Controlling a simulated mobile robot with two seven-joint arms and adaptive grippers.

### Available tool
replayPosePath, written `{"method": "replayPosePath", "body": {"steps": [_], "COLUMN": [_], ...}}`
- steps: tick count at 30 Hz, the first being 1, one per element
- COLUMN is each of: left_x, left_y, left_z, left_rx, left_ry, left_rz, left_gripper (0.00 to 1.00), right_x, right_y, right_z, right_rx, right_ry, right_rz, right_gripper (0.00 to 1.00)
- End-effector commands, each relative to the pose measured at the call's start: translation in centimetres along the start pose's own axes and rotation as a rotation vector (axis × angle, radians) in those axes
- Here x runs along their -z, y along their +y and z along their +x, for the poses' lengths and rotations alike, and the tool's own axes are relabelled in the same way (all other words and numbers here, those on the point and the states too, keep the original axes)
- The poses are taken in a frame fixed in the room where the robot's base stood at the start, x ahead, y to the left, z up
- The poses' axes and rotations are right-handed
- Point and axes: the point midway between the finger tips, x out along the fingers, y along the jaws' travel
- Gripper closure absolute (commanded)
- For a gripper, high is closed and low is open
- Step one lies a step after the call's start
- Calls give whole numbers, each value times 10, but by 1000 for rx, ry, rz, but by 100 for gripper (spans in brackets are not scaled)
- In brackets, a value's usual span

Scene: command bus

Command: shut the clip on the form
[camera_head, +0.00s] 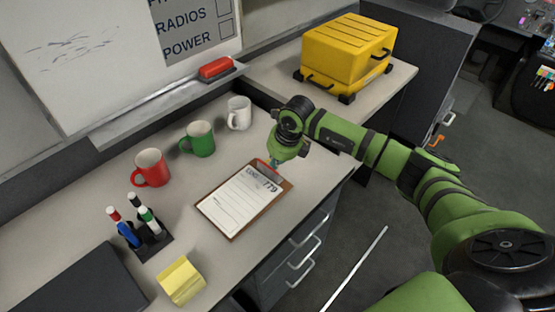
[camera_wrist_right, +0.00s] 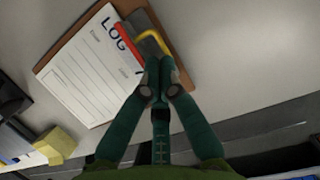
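The brown clipboard (camera_head: 236,228) lies on the desk with the white form (camera_head: 238,203) on it, headed LOG. In the right wrist view the form (camera_wrist_right: 85,75) shows at upper left. The clip at the board's top end has a red bar (camera_wrist_right: 126,45), a grey plate and a yellow part (camera_wrist_right: 154,36). I cannot tell whether the clip is open or shut. My right gripper (camera_head: 275,160) is over the clip end, pointing down; its fingertips (camera_wrist_right: 155,72) are together beside the clip, with nothing seen between them. Contact is unclear. My left gripper is not in view.
Red (camera_head: 150,167), green (camera_head: 198,139) and white (camera_head: 239,113) mugs stand behind the board. A marker holder (camera_head: 153,245) and yellow sticky notes (camera_head: 181,281) are at left front. A yellow case (camera_head: 345,55) stands at the back. The desk edge runs close right of the board.

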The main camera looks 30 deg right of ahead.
Motion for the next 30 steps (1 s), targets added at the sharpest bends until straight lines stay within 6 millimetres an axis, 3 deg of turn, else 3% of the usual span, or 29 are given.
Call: {"method": "replayPosePath", "body": {"steps": [30], "left_x": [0], "left_y": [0], "left_z": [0], "left_rx": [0], "left_ry": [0], "left_rz": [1], "left_gripper": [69], "right_x": [4], "right_y": [22], "right_z": [5], "right_rx": [-6], "right_ry": [9], "right_rz": [-3], "right_gripper": [100]}}
